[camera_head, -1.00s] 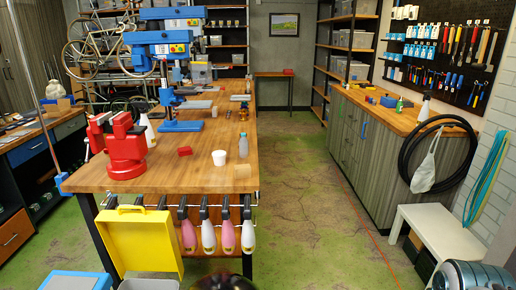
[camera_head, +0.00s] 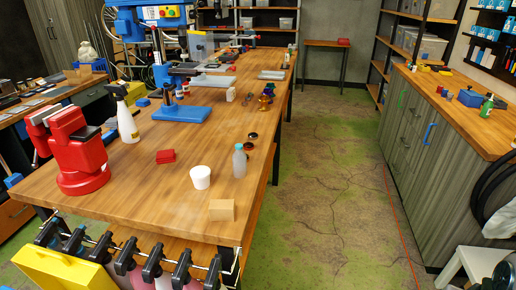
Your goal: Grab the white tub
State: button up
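The white tub (camera_head: 201,177) is a small, plain white cup shape standing upright on the wooden workbench (camera_head: 150,205), near its front right part. A pale grey bottle (camera_head: 239,162) stands just to its right and slightly behind. A light wooden block (camera_head: 221,210) lies in front of it, towards the bench's front edge. My gripper is not in the head view, so its state does not show.
A white spray bottle (camera_head: 126,120) and a blue drill press (camera_head: 180,112) stand farther back. Bottles hang under the front edge. The floor right of the bench is clear.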

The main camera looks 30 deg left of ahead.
aim_at(200, 175)
jog(key=i, duration=2.35)
jog(key=u, duration=3.65)
jog(key=i, duration=1)
jog(key=u, duration=0.05)
